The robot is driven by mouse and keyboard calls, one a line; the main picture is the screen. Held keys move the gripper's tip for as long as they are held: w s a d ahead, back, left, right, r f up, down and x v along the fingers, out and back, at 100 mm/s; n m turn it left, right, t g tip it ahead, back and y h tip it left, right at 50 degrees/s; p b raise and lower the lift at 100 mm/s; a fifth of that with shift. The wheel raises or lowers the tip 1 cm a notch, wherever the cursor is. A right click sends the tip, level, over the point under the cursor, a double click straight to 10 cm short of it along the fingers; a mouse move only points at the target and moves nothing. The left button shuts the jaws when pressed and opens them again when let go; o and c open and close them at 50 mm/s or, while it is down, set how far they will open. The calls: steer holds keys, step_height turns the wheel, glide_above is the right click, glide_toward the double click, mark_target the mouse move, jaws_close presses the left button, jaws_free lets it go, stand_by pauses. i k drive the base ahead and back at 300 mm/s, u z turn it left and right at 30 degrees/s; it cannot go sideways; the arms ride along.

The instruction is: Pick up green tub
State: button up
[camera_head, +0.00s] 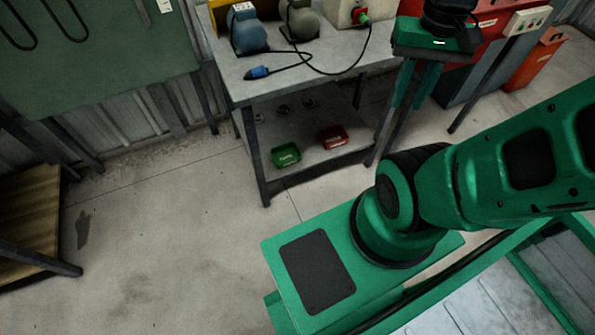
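The green tub (285,155) is a small open tub with a pale label on its front. It sits on the lower shelf of the grey metal workbench, near the left front part of that shelf. A red tub (332,137) of similar shape sits to its right on the same shelf, a short gap apart. My green arm reaches in from the right side of the view, but its end is outside the frame, so my gripper is not seen.
The grey workbench (290,82) carries motors and a blue plug with a black cable on top. Its legs and upper top frame the shelf. An orange-red bin (535,60) stands far right. Floor left of centre is clear.

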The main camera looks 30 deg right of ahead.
mark_target(286, 154)
steer(key=u, duration=0.05)
steer(key=k, duration=2.2)
steer(key=z, duration=0.1)
steer(key=i, duration=1.65)
steer(key=z, duration=0.05)
